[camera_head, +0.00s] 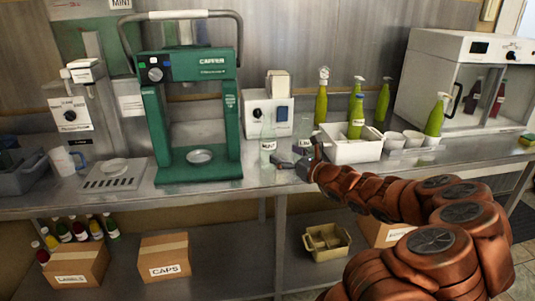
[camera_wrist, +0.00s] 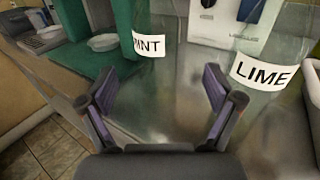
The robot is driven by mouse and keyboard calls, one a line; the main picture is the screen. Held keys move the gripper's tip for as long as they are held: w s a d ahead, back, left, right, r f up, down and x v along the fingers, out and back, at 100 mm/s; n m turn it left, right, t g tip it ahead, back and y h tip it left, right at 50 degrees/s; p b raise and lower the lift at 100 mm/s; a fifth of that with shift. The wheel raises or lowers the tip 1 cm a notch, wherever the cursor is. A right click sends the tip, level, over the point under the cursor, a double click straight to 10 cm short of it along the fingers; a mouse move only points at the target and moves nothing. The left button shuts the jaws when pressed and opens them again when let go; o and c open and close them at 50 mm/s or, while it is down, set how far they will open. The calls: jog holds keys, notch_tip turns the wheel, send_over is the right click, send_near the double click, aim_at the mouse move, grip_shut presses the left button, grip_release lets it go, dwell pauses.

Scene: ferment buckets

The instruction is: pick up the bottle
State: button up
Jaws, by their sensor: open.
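A clear, see-through bottle (camera_head: 268,142) with a white label stands on the metal counter, just left of my gripper. In the wrist view its label (camera_wrist: 149,45) reads "INT", with the first letter cut off or hidden, and its glass is hard to make out. A second clear bottle (camera_head: 305,131) stands behind my gripper; its label (camera_wrist: 263,73) reads "LIME" in the wrist view. My gripper (camera_head: 292,157) is low over the counter's front part. In the wrist view my gripper (camera_wrist: 160,92) has its fingers spread, with nothing between them, and both labels lie beyond the fingertips.
A green press (camera_head: 152,125) stands left, a white machine (camera_head: 267,115) behind. The counter's front edge (camera_head: 225,190) is near.

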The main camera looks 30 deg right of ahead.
aim_at(274, 150)
jog(key=shift+w+a+f+p, duration=0.15)
jog(key=shift+w+a, duration=0.1)
jog(key=shift+w, duration=0.75)
jog(key=shift+w+a+p, duration=0.1)
jog(key=shift+w+a, duration=0.1)
jog(key=shift+w, duration=0.75)
jog(key=shift+w+a+f+p, duration=0.15)
jog(key=shift+w+a, duration=0.1)
jog(key=shift+w, duration=0.75)
jog(key=shift+w+a, duration=0.1)
jog(key=shift+w, duration=0.8)
jog(key=c, duration=1.4)
jog(key=shift+r, duration=0.1)
jog(key=shift+c, duration=0.2)
